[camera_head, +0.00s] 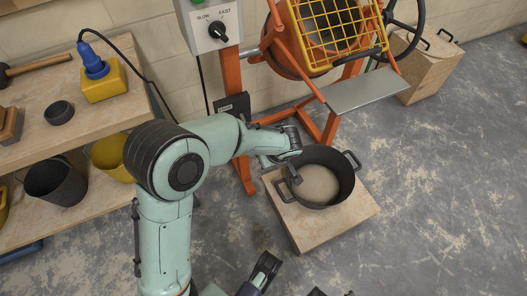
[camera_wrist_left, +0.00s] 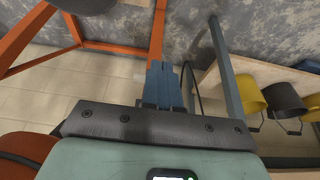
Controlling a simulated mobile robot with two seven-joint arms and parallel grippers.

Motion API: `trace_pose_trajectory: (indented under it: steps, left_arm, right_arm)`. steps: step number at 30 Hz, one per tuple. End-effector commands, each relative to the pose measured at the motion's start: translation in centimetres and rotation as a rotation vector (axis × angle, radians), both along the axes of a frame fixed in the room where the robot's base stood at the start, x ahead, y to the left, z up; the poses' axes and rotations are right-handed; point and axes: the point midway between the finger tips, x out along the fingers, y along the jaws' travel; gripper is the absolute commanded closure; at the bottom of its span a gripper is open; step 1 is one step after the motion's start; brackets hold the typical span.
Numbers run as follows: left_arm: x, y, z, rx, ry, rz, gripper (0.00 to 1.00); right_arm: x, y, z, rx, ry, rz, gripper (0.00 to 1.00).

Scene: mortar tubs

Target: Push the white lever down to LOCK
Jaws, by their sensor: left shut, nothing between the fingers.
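I cannot make out the white lever or a LOCK mark in either view. The orange mixer stand (camera_head: 243,165) carries a dark plate or box (camera_head: 232,106) on its left post, partly behind my left forearm. My left gripper (camera_head: 266,161) is shut and empty, beside the lower part of that post and close to the pot's left side. In the left wrist view its blue fingertips (camera_wrist_left: 164,84) are together, in front of an orange post (camera_wrist_left: 158,30). Dark parts at the bottom of the head view may be my right gripper (camera_head: 263,271); their opening is unclear.
A dark pot (camera_head: 338,193) of pale material stands on a wooden block (camera_head: 340,222) under the mixer drum (camera_head: 290,45). A control box (camera_head: 212,22) with a SLOW/FAST knob is on the post. A wooden shelf (camera_head: 118,93) with buckets is left.

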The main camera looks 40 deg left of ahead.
Motion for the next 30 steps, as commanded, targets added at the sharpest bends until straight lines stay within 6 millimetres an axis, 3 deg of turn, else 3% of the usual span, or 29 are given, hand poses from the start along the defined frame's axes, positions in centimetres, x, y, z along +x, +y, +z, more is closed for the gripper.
trace_pose_trajectory:
  steps: [7,26,30]
  left_arm:
    - [-1.3,-2.5,1.3,0.000,0.000,-0.001,1.00]
    - [-1.4,-2.7,1.3,0.000,0.000,0.000,1.00]
    - [-2.0,-3.5,-0.6,-0.035,0.038,-0.052,1.00]
  right_arm:
    - [-0.9,0.5,0.5,0.011,0.024,0.008,1.00]
    - [-1.0,0.5,0.5,0.012,0.027,0.009,1.00]
    - [-1.0,0.5,0.5,0.012,0.027,0.009,1.00]
